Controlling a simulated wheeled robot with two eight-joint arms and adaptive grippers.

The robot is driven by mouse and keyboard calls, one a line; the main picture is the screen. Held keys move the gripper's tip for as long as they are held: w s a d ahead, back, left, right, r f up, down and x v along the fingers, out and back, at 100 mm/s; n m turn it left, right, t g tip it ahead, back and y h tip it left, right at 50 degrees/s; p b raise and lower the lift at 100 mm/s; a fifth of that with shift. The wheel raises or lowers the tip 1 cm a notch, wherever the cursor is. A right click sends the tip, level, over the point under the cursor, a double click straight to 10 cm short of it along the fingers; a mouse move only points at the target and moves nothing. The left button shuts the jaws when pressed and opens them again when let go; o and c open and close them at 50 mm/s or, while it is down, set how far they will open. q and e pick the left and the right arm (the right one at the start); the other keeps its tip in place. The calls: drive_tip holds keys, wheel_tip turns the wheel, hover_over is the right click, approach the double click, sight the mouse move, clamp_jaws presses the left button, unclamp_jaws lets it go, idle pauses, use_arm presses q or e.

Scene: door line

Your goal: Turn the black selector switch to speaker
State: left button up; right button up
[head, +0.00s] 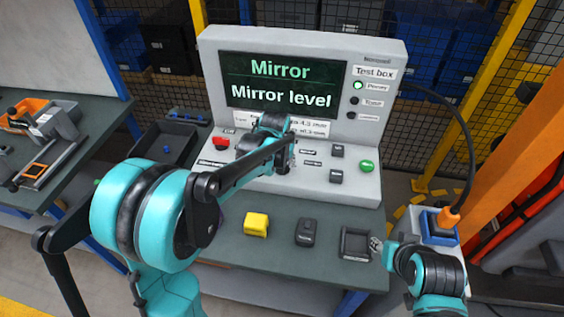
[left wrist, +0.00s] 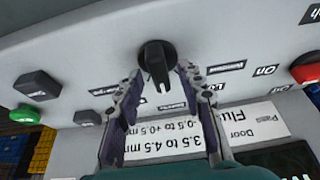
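The black selector switch (left wrist: 157,62) shows in the left wrist view on the sloped light grey panel, its handle running almost straight down the picture. Small labels around it are upside down and too small to read surely. My left gripper (left wrist: 160,68) is open, with one finger on each side of the switch and a visible gap to it. In the head view my left gripper (head: 284,157) is over the panel's middle and hides the switch. My right gripper (head: 377,244) is low at the right, beside a dark tray; its finger opening is unclear.
The test box screen (head: 282,83) reads "Mirror" and "Mirror level". A red button (head: 221,143), a green button (head: 366,166) and black buttons (head: 336,151) sit on the panel. A yellow block (head: 256,224), a black block (head: 306,232) and the tray (head: 345,244) stand in front.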

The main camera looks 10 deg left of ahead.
use_arm(q)
clamp_jaws()
drive_tip(key=shift+a+r+m+h+p, duration=0.1)
drive_tip(key=shift+m+h+p, duration=0.35)
drive_tip(key=shift+m, duration=0.85)
drive_tip(key=shift+m+h, duration=0.65)
drive_tip(key=shift+m, duration=0.85)
drive_tip(key=shift+g, duration=0.3)
